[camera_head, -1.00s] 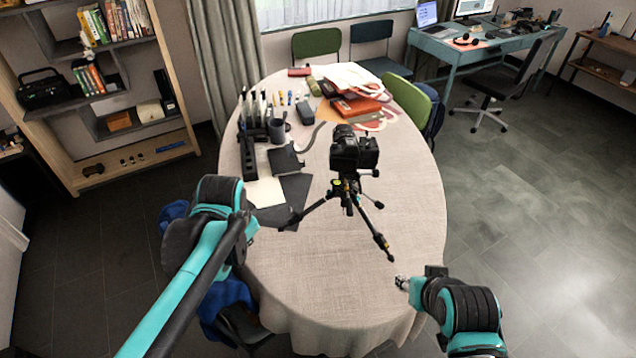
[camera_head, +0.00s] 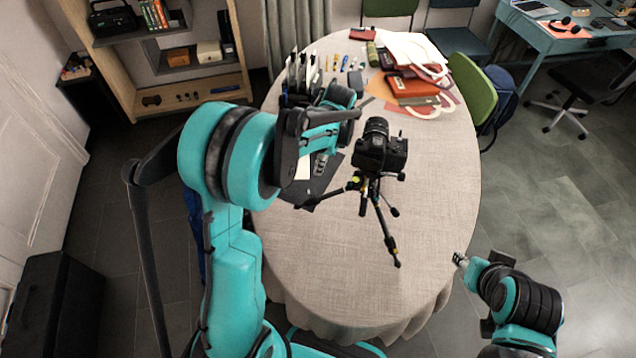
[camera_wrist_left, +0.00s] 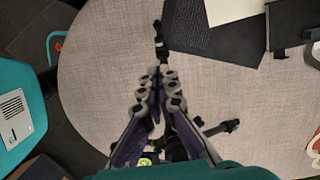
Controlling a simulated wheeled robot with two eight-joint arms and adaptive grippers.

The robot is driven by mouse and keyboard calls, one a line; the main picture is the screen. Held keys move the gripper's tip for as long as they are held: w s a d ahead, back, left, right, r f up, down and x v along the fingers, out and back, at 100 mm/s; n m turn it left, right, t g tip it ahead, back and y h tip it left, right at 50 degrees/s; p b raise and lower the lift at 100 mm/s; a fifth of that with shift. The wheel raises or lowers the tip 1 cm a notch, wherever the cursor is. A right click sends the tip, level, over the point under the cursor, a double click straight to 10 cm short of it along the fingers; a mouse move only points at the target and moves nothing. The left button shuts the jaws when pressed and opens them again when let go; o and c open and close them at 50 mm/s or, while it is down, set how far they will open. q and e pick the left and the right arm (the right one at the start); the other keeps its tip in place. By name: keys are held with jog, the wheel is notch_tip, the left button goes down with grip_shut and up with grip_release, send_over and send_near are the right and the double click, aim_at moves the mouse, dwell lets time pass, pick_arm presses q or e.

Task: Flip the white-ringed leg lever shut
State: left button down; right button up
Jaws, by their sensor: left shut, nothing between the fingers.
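A black camera (camera_head: 380,147) sits on a black tripod (camera_head: 364,197) that stands on the table. One leg reaches left, and one reaches toward the table's front with yellow marks on it. My left gripper (camera_head: 319,176) is shut and empty, pointing down left of the tripod. In the left wrist view its fingertips (camera_wrist_left: 157,72) are together over a tripod leg (camera_wrist_left: 160,36), whose outer part shows beyond them with a small pale mark. I cannot make out the white-ringed lever's position; the fingers hide part of the leg. My right gripper (camera_head: 460,260) is at the table's right front edge, too small to read.
Dark sheets (camera_head: 325,180) lie under the left leg. Pens and holders (camera_head: 300,80) stand behind my left arm. Red books (camera_head: 412,86) and papers lie at the back right. The front of the table (camera_head: 335,270) is clear.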

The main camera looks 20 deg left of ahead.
aim_at(311, 193)
pick_arm(q)
jog(key=f+b, duration=0.1)
jog(key=f, duration=0.2)
jog(key=a+f+b, duration=0.1)
jog(key=f, duration=0.2)
jog(key=f+b, duration=0.1)
jog(key=f, duration=0.2)
jog(key=shift+s+a+f, duration=0.3)
jog(key=shift+a+f, duration=0.05)
jog(key=shift+f, duration=0.05)
pick_arm(e)
notch_tip(311, 193, down, 3)
pick_arm(q)
jog(key=shift+w, duration=0.1)
jog(key=shift+s+a+h, duration=0.2)
jog(key=shift+s+h, duration=0.05)
jog(key=shift+h, duration=0.05)
jog(key=shift+w, duration=0.1)
pick_arm(e)
jog(key=shift+s+a+f, duration=0.1)
jog(key=shift+s, duration=0.7)
